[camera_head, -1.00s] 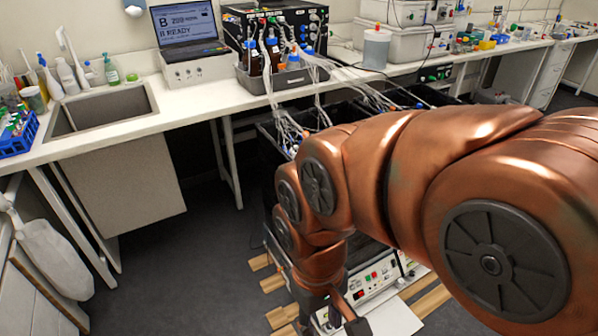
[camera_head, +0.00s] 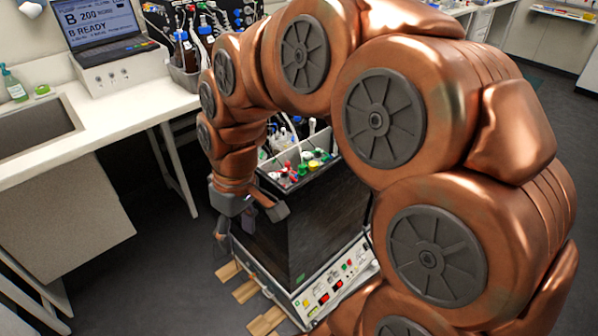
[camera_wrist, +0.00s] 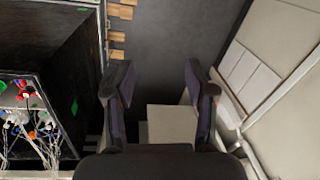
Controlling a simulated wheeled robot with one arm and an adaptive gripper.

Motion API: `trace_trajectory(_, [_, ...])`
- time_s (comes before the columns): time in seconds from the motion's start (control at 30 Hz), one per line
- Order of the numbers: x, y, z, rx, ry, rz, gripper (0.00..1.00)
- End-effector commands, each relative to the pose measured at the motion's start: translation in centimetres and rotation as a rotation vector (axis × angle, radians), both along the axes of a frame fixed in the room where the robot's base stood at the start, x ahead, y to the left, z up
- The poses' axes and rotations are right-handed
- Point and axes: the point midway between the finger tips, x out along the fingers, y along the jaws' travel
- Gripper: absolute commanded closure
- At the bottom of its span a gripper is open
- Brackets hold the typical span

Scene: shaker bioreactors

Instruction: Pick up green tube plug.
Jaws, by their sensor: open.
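Several coloured plugs sit in the open top of a black shaker box (camera_head: 300,215), with red, yellow, white and green ones among them. A green plug (camera_head: 318,153) shows near the back of this group in the head view. Which green one is the tube plug I cannot tell. In the wrist view a green plug (camera_wrist: 3,86) shows at the left edge, beside red and blue ones. My gripper (camera_head: 248,222) is open and empty, in front of and left of the box, below its top.
A white control panel (camera_head: 335,285) is at the box's base, with wooden slats (camera_head: 243,290) beside it. White tubes (camera_wrist: 45,145) run from the plugs. The bench (camera_head: 140,112) carries a laptop (camera_head: 105,38). Open floor lies left of the box.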

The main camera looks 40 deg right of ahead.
Motion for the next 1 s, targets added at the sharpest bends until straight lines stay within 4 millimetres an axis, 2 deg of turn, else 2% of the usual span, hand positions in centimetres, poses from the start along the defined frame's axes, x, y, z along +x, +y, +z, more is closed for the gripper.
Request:
trace_trajectory(0.03, [1.9,-1.3,-0.4,0.017,-0.022,0.007,0.45])
trace_trajectory(0.1, [4.3,-3.0,-0.4,0.036,-0.064,0.026,0.45])
trace_trajectory(0.27, [9.0,-8.4,-1.0,0.061,-0.154,0.053,0.45])
trace_trajectory(0.37, [11.3,-12.6,-1.8,0.063,-0.209,0.058,0.45])
trace_trajectory(0.5, [13.5,-19.4,-3.2,0.048,-0.285,0.048,0.45])
trace_trajectory(0.6, [14.0,-24.4,-4.4,0.027,-0.327,0.036,0.45])
trace_trajectory(0.73, [13.8,-29.7,-5.8,-0.005,-0.363,0.019,0.45])
trace_trajectory(0.8, [13.5,-31.7,-6.5,-0.017,-0.372,0.013,0.45])
trace_trajectory(0.9, [13.1,-33.6,-7.0,-0.032,-0.382,0.006,0.45])
trace_trajectory(1.0, [13.1,-34.3,-7.4,-0.038,-0.386,0.005,0.45])
